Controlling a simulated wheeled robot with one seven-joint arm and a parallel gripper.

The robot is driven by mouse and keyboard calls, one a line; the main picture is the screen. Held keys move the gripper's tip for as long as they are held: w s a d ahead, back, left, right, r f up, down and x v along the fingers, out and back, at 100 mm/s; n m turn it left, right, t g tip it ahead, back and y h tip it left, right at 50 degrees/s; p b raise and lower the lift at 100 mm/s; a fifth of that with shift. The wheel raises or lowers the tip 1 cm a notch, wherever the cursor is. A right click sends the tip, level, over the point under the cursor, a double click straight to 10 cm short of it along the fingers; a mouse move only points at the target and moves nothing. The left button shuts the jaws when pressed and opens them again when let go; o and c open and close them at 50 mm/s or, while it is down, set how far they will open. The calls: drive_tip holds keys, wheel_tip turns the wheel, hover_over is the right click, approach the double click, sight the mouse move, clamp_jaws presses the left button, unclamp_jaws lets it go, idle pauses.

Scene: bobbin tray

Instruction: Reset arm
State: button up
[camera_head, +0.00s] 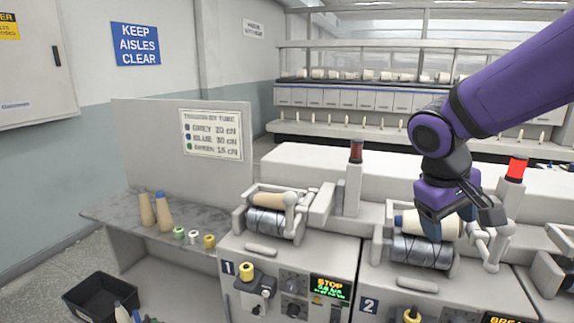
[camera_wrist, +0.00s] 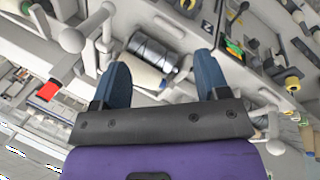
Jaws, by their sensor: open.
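My gripper (camera_head: 434,226) hangs over winding unit 2 (camera_head: 383,285), pointing down. In the wrist view its two blue fingers stand wide apart (camera_wrist: 160,66), with nothing held between them. A cream cone with a blue end (camera_head: 405,221) lies along the dark drum (camera_head: 421,251) of unit 2, partly hidden behind my gripper. In the wrist view the cream yarn (camera_wrist: 147,76) and the dark drum (camera_wrist: 153,50) show beyond and between the fingers. I cannot tell whether a finger touches the cone.
A side shelf (camera_head: 105,212) holds two tan cones and several small bobbins. A black bin (camera_head: 98,298) is on the floor. A red-lit lamp post (camera_head: 516,169) and a metal arm (camera_head: 494,243) stand close right of my gripper.

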drive_tip(key=s+d+r+m+t+y, duration=0.1)
drive_tip(key=s+r+t+y, duration=0.1)
drive_tip(key=s, duration=0.5)
drive_tip(key=s+d+r+m+t+y, duration=0.1)
drive_tip(key=s+r+m+t, duration=0.1)
drive_tip(key=s+r, duration=0.2)
drive_tip(key=s, duration=0.3)
drive_tip(key=shift+r+y, duration=0.4)
drive_tip(key=shift+w+d, duration=0.1)
idle(0.6)
